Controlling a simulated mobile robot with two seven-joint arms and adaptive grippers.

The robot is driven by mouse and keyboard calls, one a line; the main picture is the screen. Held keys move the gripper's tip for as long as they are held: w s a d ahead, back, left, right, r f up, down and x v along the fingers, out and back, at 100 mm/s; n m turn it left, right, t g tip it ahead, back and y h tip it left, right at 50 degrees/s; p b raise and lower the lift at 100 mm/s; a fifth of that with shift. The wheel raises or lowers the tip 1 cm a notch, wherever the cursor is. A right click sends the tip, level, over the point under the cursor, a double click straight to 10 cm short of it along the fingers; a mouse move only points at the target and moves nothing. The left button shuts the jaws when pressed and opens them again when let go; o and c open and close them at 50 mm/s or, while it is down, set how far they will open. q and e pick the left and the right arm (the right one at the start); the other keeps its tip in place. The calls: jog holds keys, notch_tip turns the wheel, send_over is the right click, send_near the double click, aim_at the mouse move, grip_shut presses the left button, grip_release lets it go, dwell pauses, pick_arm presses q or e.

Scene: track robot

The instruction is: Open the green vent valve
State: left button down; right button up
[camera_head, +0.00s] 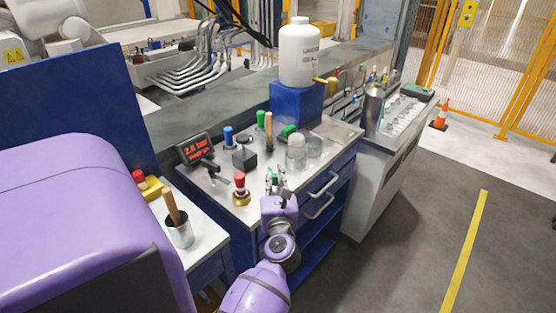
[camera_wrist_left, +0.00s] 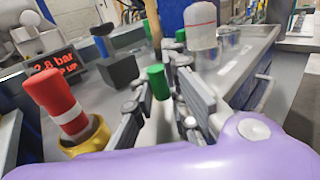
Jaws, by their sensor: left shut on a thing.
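The green vent valve shows as a small green cylinder (camera_wrist_left: 158,82) in the left wrist view. It also shows as a small green patch (camera_head: 272,175) at the fingertips in the head view. My left gripper (camera_head: 276,181) reaches over the front edge of the bench top, and its grey fingers (camera_wrist_left: 160,105) are shut on the green valve, one on each side. The lower part of the valve is hidden by the fingers. A display (camera_head: 196,148) with red figures in bar stands to the left behind it. My right gripper is in neither view.
A red and white handle in a brass base (camera_head: 240,190) stands close left of my left gripper. A black block (camera_head: 245,158), glass jars (camera_head: 296,150) and a blue box (camera_head: 297,103) bearing a white bottle (camera_head: 299,55) stand behind. Drawer handles (camera_head: 320,184) project at the right.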

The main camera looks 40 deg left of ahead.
pick_arm(q)
jog(key=shift+s+f+m+t+h+p, duration=0.1)
jog(key=shift+s+m+t+h+p, duration=0.1)
jog(key=shift+m+t+h+p, duration=0.25)
jog(key=c, duration=1.7)
grip_release()
notch_tip(320, 180, up, 10)
jog(key=shift+r, duration=0.1)
